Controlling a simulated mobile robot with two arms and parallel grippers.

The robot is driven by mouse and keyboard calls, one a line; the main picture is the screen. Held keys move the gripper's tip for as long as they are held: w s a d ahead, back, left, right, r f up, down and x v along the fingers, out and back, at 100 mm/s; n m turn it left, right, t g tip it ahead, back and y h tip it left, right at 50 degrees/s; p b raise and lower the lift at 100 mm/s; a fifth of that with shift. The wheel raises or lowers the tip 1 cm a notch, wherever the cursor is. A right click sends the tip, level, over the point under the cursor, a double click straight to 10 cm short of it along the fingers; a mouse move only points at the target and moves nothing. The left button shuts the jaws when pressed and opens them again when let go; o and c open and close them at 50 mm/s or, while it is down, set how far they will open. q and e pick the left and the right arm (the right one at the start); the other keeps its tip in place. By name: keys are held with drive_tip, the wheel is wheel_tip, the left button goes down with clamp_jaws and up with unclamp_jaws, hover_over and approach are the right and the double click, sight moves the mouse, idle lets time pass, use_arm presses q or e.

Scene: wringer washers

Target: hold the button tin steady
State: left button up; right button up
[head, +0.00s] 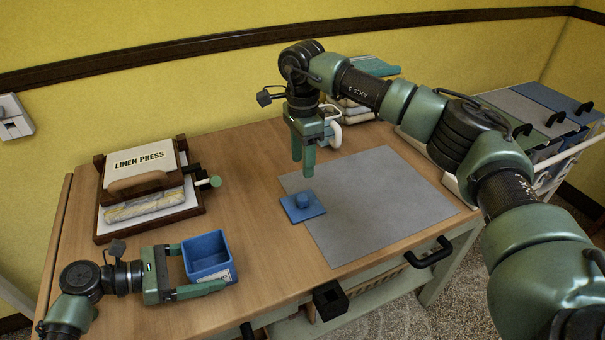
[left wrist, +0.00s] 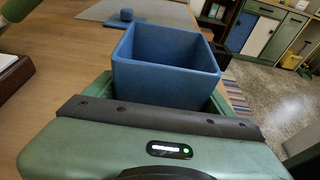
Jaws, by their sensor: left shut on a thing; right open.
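The button tin is an open-topped blue box (head: 208,252) with a pale label on its near side, upright on the table at the left front. It also fills the middle of the left wrist view (left wrist: 165,77), and the inside that I see looks empty. My left gripper (head: 205,268) is shut on the tin, a finger on either side. A flat blue lid with a round knob (head: 302,206) lies at the left edge of the grey mat. My right gripper (head: 303,168) is open and empty, pointing down above the lid, apart from it.
The grey mat (head: 385,200) is otherwise bare. A linen press (head: 140,172) stands at the back left. A folded stack (head: 355,108) sits at the back, partly behind my right arm. A cart with coloured panels (head: 530,110) stands at the right. Bare wood lies between tin and lid.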

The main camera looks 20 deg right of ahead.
drive_tip(key=shift+r, duration=0.45)
use_arm(q)
drive_tip(key=o, duration=1.2)
drive_tip(key=shift+o, duration=0.2)
drive_tip(key=v, duration=1.2)
use_arm(e)
drive_tip(key=shift+f, duration=0.1)
